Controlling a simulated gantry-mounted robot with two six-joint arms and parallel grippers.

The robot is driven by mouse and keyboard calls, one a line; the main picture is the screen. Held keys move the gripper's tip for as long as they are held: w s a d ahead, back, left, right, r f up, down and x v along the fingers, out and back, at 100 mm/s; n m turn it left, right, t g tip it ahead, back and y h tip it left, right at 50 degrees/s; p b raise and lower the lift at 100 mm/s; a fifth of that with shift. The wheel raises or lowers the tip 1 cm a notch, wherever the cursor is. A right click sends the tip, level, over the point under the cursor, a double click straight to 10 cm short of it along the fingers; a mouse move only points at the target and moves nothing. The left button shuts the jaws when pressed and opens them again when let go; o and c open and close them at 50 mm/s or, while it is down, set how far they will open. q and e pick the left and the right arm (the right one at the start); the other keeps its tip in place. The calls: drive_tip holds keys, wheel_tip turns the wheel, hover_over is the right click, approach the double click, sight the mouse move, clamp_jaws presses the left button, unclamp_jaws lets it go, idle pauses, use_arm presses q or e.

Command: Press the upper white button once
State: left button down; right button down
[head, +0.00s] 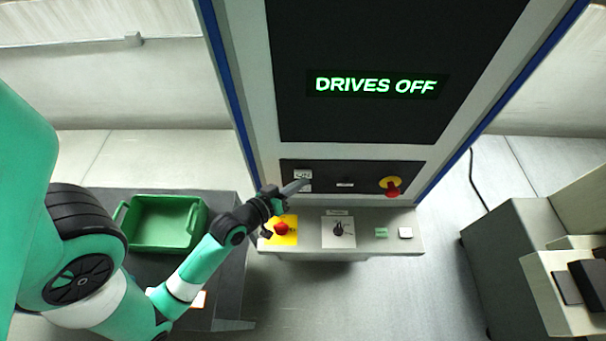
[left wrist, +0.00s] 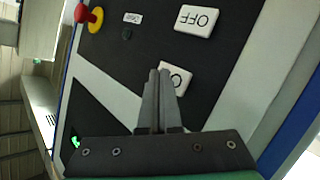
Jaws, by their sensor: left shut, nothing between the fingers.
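The upper white button (head: 302,173) sits at the left end of the dark control strip below the display. In the left wrist view, which is upside down, this button (left wrist: 178,71) is partly hidden behind the fingertips; only part of its label shows. The lower white button (left wrist: 197,18) reads OFF there; in the head view it is mostly hidden behind my fingers. My left gripper (head: 305,182) is shut and empty, its tips right in front of the upper button. I cannot tell if they touch it. My right gripper is not in view.
The display (head: 376,85) reads DRIVES OFF. A red and yellow switch (head: 391,186) is at the strip's right end. The ledge below holds a red button (head: 281,229) on yellow, a black knob (head: 338,229) and a white button (head: 405,233). A green crate (head: 160,247) stands left.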

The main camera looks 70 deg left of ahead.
use_arm(q)
drive_tip(key=shift+w+a, duration=0.1)
drive_tip(key=shift+a, duration=0.2)
idle(0.5)
drive_tip(key=shift+d+r+p, duration=0.1)
drive_tip(key=shift+d+p, duration=0.3)
drive_tip(key=shift+s+d, duration=0.25)
drive_tip(key=shift+d, duration=0.1)
drive_tip(key=d, duration=0.1)
drive_tip(key=s+d, duration=0.1)
drive_tip(key=d, duration=0.2)
drive_tip(key=shift+s+d, duration=0.3)
drive_tip(key=shift+d, duration=0.1)
